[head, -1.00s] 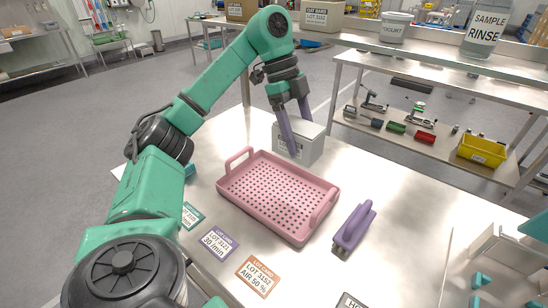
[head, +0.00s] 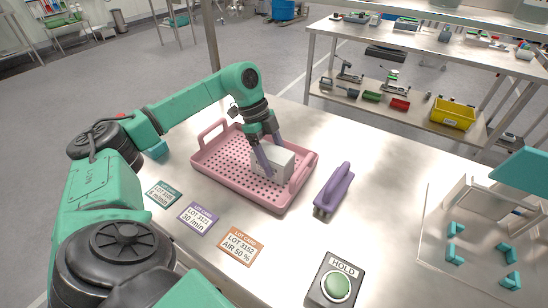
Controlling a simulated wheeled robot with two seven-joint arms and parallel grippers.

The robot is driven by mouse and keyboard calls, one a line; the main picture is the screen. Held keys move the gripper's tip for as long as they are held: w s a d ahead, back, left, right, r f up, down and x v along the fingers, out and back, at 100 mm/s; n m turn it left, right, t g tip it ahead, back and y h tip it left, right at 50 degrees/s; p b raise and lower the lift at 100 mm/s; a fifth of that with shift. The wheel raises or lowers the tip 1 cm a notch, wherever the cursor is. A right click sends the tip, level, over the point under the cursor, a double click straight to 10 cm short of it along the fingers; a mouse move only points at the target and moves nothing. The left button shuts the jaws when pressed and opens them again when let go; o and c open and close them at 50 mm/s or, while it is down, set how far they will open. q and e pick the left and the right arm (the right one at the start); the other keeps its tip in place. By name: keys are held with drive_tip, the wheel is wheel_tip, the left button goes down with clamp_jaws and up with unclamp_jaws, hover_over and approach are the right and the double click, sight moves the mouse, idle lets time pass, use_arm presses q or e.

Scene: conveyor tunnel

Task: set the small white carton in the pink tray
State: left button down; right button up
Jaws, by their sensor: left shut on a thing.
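The small white carton (head: 274,163) is inside the outline of the pink tray (head: 222,172), toward its right part near the right handle. I cannot tell whether it touches the tray's perforated floor. My left gripper (head: 270,158) reaches down from above and is shut on the carton. The near finger lies across the carton's left side. The pink tray lies flat on the metal table, with a raised handle at each end. My right gripper is not in view.
A purple-handled brush (head: 334,190) lies just right of the tray. Lot cards (head: 240,245) lie along the front edge. A HOLD button box (head: 336,283) stands at the front. A clear-walled fixture with teal blocks (head: 470,235) is at the right. The table behind the brush is clear.

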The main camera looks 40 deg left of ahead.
use_arm(q)
unclamp_jaws()
drive_tip(key=v, duration=1.2)
drive_tip(key=shift+r, duration=0.1)
